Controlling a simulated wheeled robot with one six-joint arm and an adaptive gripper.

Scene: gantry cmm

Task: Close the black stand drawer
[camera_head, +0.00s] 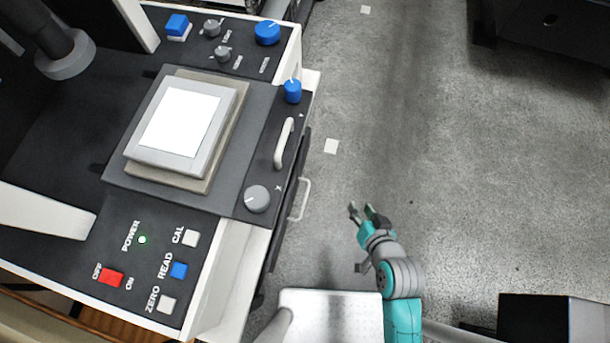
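The black stand drawer (292,191) shows as a narrow dark strip low along the right side of the white machine. A pale bar handle (303,200) sticks out from it to the right. Its front sits a little beyond the machine's edge; the machine's top hides the rest, so I cannot tell how far it is open. My gripper (361,209) is to the right of the handle, apart from it, over the grey floor. Its two dark fingers are spread, with nothing visible between them.
The measuring machine (60,150) fills the left, with a dark sliding plate (232,185) carrying a pale handle (284,143) and knobs. Control buttons (178,270) lie at lower left. Open floor (470,170) lies right. A dark box (535,318) stands at lower right.

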